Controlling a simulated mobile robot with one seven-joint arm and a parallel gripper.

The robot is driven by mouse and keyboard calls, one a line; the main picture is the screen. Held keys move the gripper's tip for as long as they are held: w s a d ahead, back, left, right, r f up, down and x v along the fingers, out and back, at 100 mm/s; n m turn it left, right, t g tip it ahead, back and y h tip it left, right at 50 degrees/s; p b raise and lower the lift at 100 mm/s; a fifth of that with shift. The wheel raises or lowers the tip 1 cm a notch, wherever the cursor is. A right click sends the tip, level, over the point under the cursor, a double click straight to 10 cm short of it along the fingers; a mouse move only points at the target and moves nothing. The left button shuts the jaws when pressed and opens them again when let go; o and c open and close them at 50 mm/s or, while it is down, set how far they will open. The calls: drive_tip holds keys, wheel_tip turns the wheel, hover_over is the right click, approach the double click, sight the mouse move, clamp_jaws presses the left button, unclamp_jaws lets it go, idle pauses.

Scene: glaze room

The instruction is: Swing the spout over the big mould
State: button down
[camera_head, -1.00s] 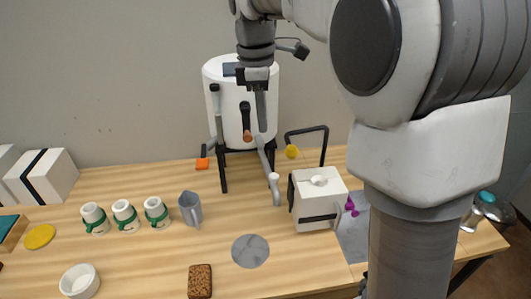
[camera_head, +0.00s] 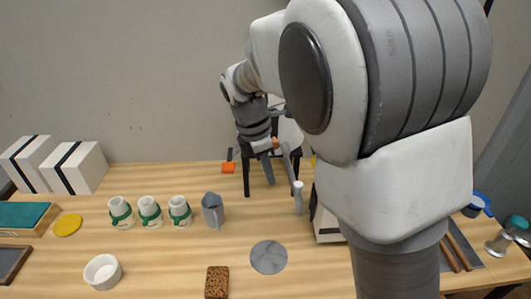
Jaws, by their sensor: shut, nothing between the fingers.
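The spout (camera_head: 292,180) is a grey pipe with a pale, rounded, downturned end. It slopes forward from the white tank (camera_head: 290,133), which my arm mostly hides. The white block that looks like the big mould (camera_head: 327,228) stands right of the spout's end. My arm covers most of it, including its top, and the spout's end is not over it. My gripper (camera_head: 268,172) is shut and empty, pointing down in front of the tank stand, just left of the spout. I cannot tell whether it touches the pipe.
Three white cups with green bands (camera_head: 150,212), a grey jug (camera_head: 213,210), a round grey disc (camera_head: 268,257), a cork-like block (camera_head: 216,281) and a white bowl (camera_head: 102,271) stand on the table. White strapped boxes (camera_head: 75,167) are at back left. The table between jug and spout is clear.

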drive_tip(key=d+f, duration=0.1)
drive_tip(key=d, duration=0.1)
drive_tip(key=w+d+f, duration=0.1)
drive_tip(key=d+f, duration=0.1)
drive_tip(key=shift+w+d+f, duration=0.1)
drive_tip(key=shift+d+f, duration=0.1)
drive_tip(key=shift+d, duration=0.05)
drive_tip(key=shift+d, duration=0.1)
drive_tip(key=d+n+t, duration=0.1)
drive_tip(key=d+n, duration=0.3)
drive_tip(key=d, duration=0.2)
drive_tip(key=shift+w+d+n+y, duration=0.2)
drive_tip(key=shift+w+n+y, duration=0.1)
drive_tip(key=shift+w, duration=0.05)
idle(0.4)
